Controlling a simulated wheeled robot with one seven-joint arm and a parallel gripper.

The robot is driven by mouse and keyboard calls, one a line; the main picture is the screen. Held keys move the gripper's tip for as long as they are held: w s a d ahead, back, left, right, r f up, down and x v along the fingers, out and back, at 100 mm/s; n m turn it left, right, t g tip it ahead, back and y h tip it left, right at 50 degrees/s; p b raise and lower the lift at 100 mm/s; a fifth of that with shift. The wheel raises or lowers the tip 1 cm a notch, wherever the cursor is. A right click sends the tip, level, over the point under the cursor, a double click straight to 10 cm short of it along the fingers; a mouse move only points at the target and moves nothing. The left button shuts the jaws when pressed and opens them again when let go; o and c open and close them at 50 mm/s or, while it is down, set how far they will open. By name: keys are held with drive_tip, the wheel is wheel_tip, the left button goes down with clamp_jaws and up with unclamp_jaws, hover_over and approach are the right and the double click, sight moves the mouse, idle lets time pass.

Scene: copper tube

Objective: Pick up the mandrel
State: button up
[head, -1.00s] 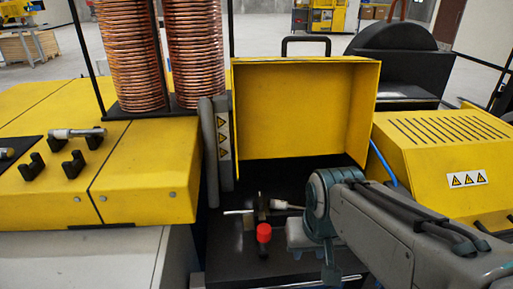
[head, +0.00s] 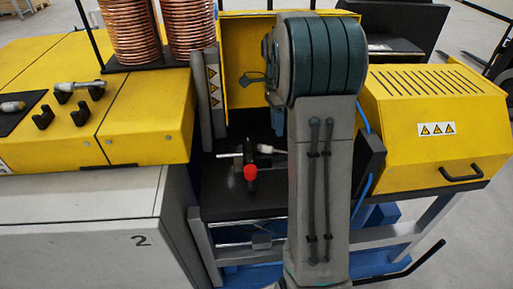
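A slim metal rod with a white, cylinder-like end, which looks like a mandrel, rests across two black holders (head: 78,88) on the yellow cabinet at left. A similar rod (head: 12,106) lies on a black pad at the far left edge. A third rod with a white end (head: 265,149) sits in a small clamp with a red knob (head: 250,173) on the dark bench inside the open yellow hood. I cannot tell which one is meant. My arm stands upright right of the clamp and covers part of the bench. My gripper is not visible.
Copper coils (head: 131,31) stand at the back left. A slotted yellow cover (head: 436,120) with a handle is at right. A grey post with warning labels (head: 214,88) stands left of the hood. A light cabinet (head: 80,215) marked 2 is in front at left.

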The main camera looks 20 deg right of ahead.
sight(277, 151)
drive_tip(key=p+x, duration=0.1)
drive_tip(key=x, duration=0.5)
drive_tip(key=shift+s+a+f, duration=0.1)
drive_tip(key=shift+a+f, duration=0.05)
drive_tip(key=shift+f, duration=0.6)
clamp_jaws()
